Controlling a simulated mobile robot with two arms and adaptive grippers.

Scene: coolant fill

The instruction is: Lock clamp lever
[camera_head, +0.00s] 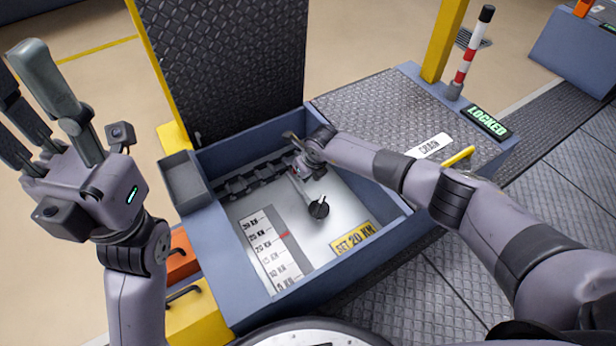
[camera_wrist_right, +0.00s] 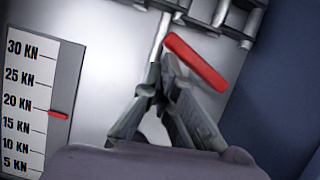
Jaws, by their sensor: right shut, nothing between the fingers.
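A lever with red and white bands and a black tip (camera_head: 473,50) stands upright, slightly tilted, at the upper right of the head view. A green lit sign reading LOCKED (camera_head: 487,121) is beside its base. My right gripper (camera_head: 293,143) is away from it, inside the open blue box (camera_head: 212,250). In the right wrist view its fingertips (camera_wrist_right: 165,62) are together and empty, close to a red bar (camera_wrist_right: 196,62); whether they touch it I cannot tell. My left gripper (camera_head: 18,65) is raised at the left, open and empty.
The box holds a kN scale (camera_head: 268,245), its red mark just under 20, a black knob (camera_head: 319,208), a chain (camera_head: 250,178) and a SET 20 KN label (camera_head: 355,238). Its dark lid (camera_head: 230,60) stands open. A yellow post (camera_head: 443,40) is near the striped lever.

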